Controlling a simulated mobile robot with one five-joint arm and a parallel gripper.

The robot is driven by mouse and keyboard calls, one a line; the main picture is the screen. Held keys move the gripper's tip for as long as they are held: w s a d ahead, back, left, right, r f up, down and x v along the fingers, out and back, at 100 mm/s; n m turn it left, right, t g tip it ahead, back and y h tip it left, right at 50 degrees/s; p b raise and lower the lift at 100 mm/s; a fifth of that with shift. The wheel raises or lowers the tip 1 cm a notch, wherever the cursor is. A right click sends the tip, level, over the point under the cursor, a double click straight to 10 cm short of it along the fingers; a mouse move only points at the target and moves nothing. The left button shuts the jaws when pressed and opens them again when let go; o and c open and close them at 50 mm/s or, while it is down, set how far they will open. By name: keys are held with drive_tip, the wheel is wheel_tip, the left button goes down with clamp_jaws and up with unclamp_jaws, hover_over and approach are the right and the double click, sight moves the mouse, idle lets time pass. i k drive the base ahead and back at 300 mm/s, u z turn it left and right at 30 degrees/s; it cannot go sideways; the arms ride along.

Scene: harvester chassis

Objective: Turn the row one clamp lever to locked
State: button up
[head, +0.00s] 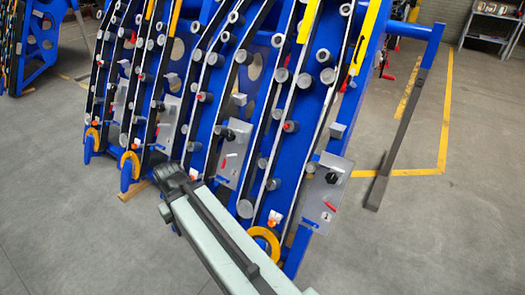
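Several grey metal panels are mounted low on the blue harvester chassis. The rightmost panel (313,205) carries a black knob (331,178) and a small red lever (329,206). The panel left of it (241,140) has a black knob (229,134) and a red lever (223,163). Two more panels farther left are partly hidden and small. I cannot tell which lever belongs to row one or its lock state. My gripper (172,176) is at the end of my pale arm, in front of the chassis's lower part, apparently apart from the two nearest panels; its fingers are not clear.
Yellow-orange rings (265,243) and blue feet stick out at the chassis's lower front. A blue bar with a grey leg (402,130) stands out at right. Grey floor (70,215) is open at left and right. A shelf (492,25) stands at the back right.

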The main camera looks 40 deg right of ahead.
sight(324, 201)
drive_tip(key=z, duration=1.75)
drive_tip(key=k, duration=1.45)
drive_tip(key=u, duration=0.45)
drive_tip(key=i, duration=0.65)
drive_tip(key=u, duration=0.6)
drive_tip(key=i, duration=0.75)
drive_tip(key=z, duration=0.35)
